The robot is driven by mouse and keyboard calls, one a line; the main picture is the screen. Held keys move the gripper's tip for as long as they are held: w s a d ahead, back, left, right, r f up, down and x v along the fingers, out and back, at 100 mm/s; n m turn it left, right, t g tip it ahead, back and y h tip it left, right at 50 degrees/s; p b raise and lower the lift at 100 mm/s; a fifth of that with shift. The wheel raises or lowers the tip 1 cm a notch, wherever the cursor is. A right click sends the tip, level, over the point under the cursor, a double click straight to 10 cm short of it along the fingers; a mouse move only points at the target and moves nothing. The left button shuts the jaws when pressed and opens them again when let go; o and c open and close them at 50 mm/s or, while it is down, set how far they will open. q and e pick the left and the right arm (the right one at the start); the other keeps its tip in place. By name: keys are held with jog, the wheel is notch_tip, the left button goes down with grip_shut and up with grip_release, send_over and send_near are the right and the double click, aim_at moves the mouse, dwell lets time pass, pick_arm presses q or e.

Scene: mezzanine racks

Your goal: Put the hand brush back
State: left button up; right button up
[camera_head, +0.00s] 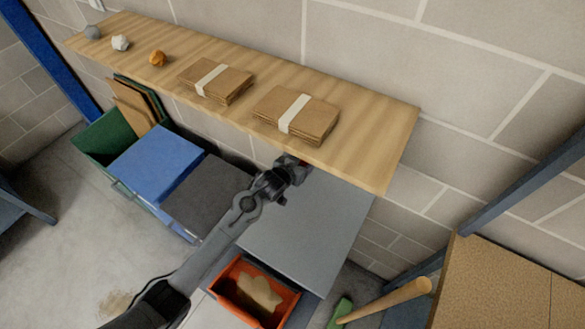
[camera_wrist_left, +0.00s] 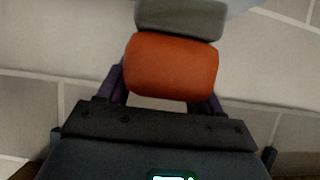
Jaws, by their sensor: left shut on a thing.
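My left gripper (camera_head: 292,170) is shut on the hand brush, which shows as an orange-red block with a grey part beyond it. In the left wrist view the brush (camera_wrist_left: 171,67) sits between the two dark fingers (camera_wrist_left: 165,88). In the head view only a small red bit of it (camera_head: 304,162) shows past the gripper, close to the front edge of the wooden shelf (camera_head: 365,160) and above the grey panel (camera_head: 305,225). The rest of the brush is hidden by the gripper and shelf. My right gripper is not in view.
The shelf carries two banded cardboard stacks (camera_head: 216,82) (camera_head: 297,115) and three small lumps (camera_head: 157,58). Below are a green bin (camera_head: 95,140), a blue panel (camera_head: 155,160), a dark panel (camera_head: 205,195) and an orange tray (camera_head: 225,285). A wooden-handled green tool (camera_head: 395,298) leans at lower right.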

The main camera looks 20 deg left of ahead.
pick_arm(q)
jog(key=shift+w+a+f+b, duration=0.1)
jog(key=shift+w+a+f, duration=0.1)
jog(key=shift+a+f, duration=0.6)
jog(key=shift+w+a+f+b, duration=0.15)
jog(key=shift+a+f, duration=0.1)
jog(key=shift+f, duration=0.95)
jog(key=shift+w+a+f+b, duration=0.1)
jog(key=shift+w+a+f, duration=0.1)
jog(key=shift+a+f, duration=0.6)
jog(key=shift+d+f, duration=0.2)
jog(key=shift+f, duration=0.05)
jog(key=shift+f, duration=0.1)
jog(key=o, duration=1.3)
jog(key=shift+o, duration=0.2)
